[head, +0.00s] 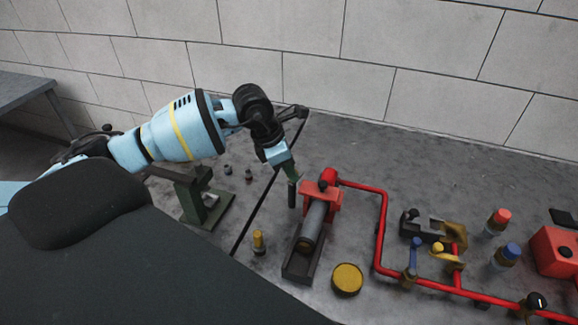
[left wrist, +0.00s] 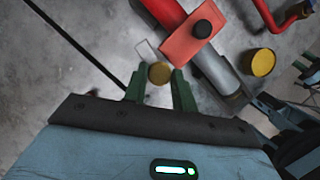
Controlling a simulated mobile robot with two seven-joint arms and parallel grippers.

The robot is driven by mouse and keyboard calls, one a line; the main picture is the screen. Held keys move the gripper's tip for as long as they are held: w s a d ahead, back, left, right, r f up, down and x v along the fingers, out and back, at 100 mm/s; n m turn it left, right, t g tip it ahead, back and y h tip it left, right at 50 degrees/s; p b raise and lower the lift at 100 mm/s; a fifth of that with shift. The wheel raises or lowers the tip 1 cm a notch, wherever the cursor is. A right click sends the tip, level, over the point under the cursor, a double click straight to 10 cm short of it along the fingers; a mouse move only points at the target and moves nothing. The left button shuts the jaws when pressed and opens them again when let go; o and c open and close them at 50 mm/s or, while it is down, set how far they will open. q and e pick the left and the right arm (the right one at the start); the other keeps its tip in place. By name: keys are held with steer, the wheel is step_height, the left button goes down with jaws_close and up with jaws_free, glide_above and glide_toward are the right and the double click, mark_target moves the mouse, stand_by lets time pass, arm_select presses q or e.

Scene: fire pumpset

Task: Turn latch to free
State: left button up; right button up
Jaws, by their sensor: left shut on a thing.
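My left gripper (head: 292,195) points down just left of a red block (head: 333,194) at the upper end of a grey cylinder (head: 313,223). In the left wrist view its green fingers (left wrist: 159,84) are closed around a small round brass piece (left wrist: 159,72), with a thin pale plate (left wrist: 146,50) beside it. The red block (left wrist: 183,45) with a black knob (left wrist: 202,29) lies just beyond the fingers. I cannot tell for sure which part is the latch; the fingers hide where the brass piece is fixed.
A red pipe (head: 381,225) runs from the red block to the right. A yellow disc (head: 347,279) lies by the cylinder's lower end. Valves, bottles and a red box (head: 556,250) stand at right. A green bracket (head: 205,205) is at left. A concrete-block wall (head: 330,60) stands behind.

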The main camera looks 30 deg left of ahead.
arm_select(q)
steer(key=shift+n+t+y, duration=0.3)
steer(key=shift+n+y, duration=0.1)
steer(key=shift+n, duration=0.7)
steer(key=o, duration=1)
steer(key=shift+v, duration=3.95)
steer(key=shift+d, duration=0.1)
